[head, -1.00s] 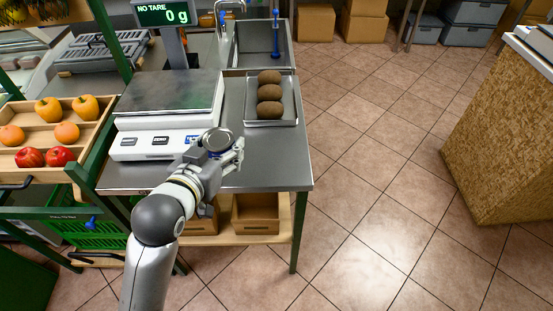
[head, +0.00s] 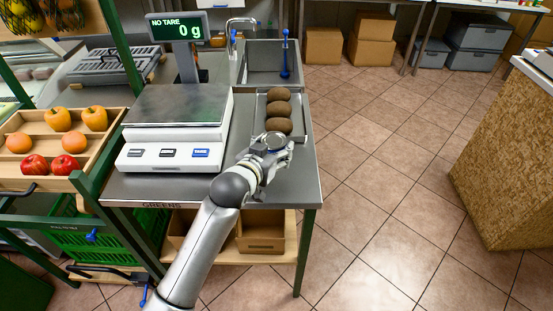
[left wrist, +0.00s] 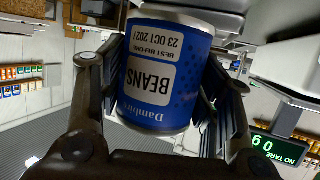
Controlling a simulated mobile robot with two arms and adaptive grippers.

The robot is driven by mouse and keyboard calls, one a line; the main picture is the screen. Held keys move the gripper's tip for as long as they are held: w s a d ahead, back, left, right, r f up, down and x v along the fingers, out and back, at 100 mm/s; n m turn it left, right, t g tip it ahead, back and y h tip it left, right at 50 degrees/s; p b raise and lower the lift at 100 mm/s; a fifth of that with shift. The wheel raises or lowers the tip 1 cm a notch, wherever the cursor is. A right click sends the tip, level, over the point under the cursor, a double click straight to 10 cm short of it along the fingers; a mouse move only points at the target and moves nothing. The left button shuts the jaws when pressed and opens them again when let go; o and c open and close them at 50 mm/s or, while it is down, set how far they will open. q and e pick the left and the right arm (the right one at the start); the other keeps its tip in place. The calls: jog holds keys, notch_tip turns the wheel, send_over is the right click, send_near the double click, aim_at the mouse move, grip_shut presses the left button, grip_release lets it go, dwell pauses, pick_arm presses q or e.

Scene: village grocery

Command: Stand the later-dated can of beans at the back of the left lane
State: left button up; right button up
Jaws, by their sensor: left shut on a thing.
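A blue can of beans (left wrist: 158,80) fills the middle of the left wrist view. Its label appears upside down there and reads BEANS, with a best-before date of 23 OCT and a year whose last digit I cannot read surely. My left gripper (left wrist: 160,100) is shut on it, one finger on each side. In the head view, the can's silver lid (head: 275,141) shows on top of my left gripper (head: 268,158), over the counter's front right part. My right gripper is not in view.
A scale (head: 175,158) reading 0 g stands left of my gripper on the steel counter (head: 300,172). A metal tray (head: 262,108) with brown kiwi-like fruits (head: 278,110) lies just behind it. A fruit crate (head: 105,135) is at left. Tiled floor (head: 385,190) is clear at right.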

pick_arm(q)
jog(key=shift+w+d+f, duration=0.25)
jog(key=shift+w+f, duration=0.2)
jog(key=shift+f, duration=0.1)
jog(key=shift+w+d+f, duration=0.1)
jog(key=shift+w+f, duration=0.05)
jog(key=shift+f, duration=1.6)
jog(key=shift+f, duration=0.15)
jog(key=o, duration=1.2)
jog(key=shift+c, duration=0.2)
